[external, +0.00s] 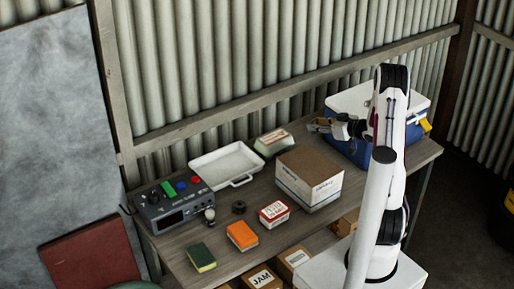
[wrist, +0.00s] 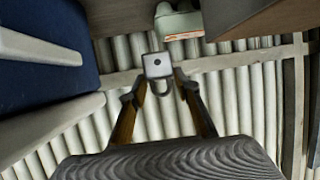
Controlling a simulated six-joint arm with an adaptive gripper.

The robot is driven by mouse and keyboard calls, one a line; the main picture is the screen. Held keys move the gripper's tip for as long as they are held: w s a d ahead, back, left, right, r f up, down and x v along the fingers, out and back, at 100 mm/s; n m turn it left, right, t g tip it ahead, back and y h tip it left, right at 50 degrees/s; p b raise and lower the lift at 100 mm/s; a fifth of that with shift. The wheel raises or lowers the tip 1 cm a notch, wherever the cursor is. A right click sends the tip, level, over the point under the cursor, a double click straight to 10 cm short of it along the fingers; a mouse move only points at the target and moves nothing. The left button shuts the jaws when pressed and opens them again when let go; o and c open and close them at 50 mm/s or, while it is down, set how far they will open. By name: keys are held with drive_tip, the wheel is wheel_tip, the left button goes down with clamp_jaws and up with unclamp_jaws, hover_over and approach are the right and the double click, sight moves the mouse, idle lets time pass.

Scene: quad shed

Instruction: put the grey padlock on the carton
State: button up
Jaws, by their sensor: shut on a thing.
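The grey padlock (wrist: 158,66) is held between the fingertips of my gripper (wrist: 160,92) in the wrist view. Its square body with a dark round spot faces the camera, and its shackle hangs towards the palm. In the external view my gripper (external: 320,125) is in the air between the carton and the cooler, near the corrugated wall; the padlock is too small there to make out clearly. The carton (external: 308,167) is a brown box with a pale lower band, standing on the bench to the left of and below my gripper. Its top is bare.
A blue cooler (external: 350,148) with a white lid stands right of the carton. A pale box (external: 273,142) and a white tray (external: 226,162) stand behind and left. A red-and-white box (external: 273,213), an orange box (external: 242,235) and a sponge (external: 201,257) lie along the front.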

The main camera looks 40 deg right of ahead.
wheel_tip(320, 180, up, 6)
drive_tip(key=s, duration=0.2)
wheel_tip(320, 180, up, 5)
drive_tip(key=n+g+y, duration=0.2)
drive_tip(key=n+y, duration=0.3)
hover_over(314, 165)
drive_tip(key=shift+w, duration=0.1)
drive_tip(key=shift+f, duration=2.9)
drive_tip(key=shift+f, duration=2.1)
drive_tip(key=shift+c, duration=0.7)
